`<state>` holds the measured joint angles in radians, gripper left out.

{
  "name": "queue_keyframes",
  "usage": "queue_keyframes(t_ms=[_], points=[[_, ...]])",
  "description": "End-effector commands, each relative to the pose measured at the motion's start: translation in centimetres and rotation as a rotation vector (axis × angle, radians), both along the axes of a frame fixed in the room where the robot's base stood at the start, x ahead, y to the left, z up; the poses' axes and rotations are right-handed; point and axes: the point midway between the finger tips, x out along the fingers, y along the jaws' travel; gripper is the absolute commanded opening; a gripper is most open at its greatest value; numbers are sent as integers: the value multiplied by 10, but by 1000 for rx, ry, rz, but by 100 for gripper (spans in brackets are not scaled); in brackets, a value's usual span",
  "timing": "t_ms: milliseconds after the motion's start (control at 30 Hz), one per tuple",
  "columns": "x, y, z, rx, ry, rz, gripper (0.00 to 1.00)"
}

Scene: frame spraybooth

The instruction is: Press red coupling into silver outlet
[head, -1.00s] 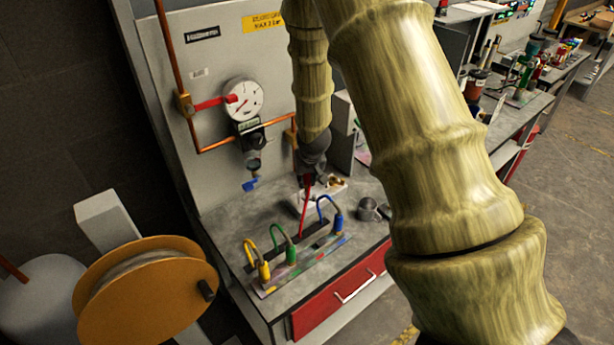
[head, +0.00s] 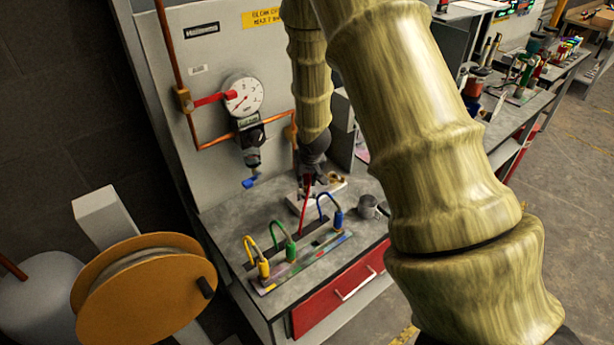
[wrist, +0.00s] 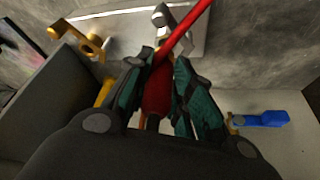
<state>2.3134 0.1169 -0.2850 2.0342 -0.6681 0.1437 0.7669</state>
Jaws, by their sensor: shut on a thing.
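My gripper (wrist: 160,90) is shut on the red coupling (wrist: 157,95), which lies between the green finger pads in the wrist view. A red hose (wrist: 186,32) runs from the coupling to the upper right. In the head view my gripper (head: 312,178) is over the bench near a pale block, and the red hose (head: 304,208) hangs down to the rack. A silver fitting (wrist: 178,14) shows just beyond the fingertips on a grey plate; it looks like the silver outlet. Brass fittings (wrist: 92,42) are to its left. I cannot tell whether coupling and outlet touch.
Yellow (head: 263,268), green (head: 291,250) and blue (head: 338,218) couplings with hoses stand in the rack (head: 310,262). A metal cup (head: 367,207) is to the right. A gauge (head: 243,96) and copper pipes are on the panel behind. A blue valve handle (wrist: 262,119) is right of my gripper.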

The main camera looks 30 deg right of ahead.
Motion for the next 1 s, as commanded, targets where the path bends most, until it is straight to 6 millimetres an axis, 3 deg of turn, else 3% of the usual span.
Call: queue_keyframes(t_ms=[1000], points=[[0,0,-17,0,-1,0,0]])
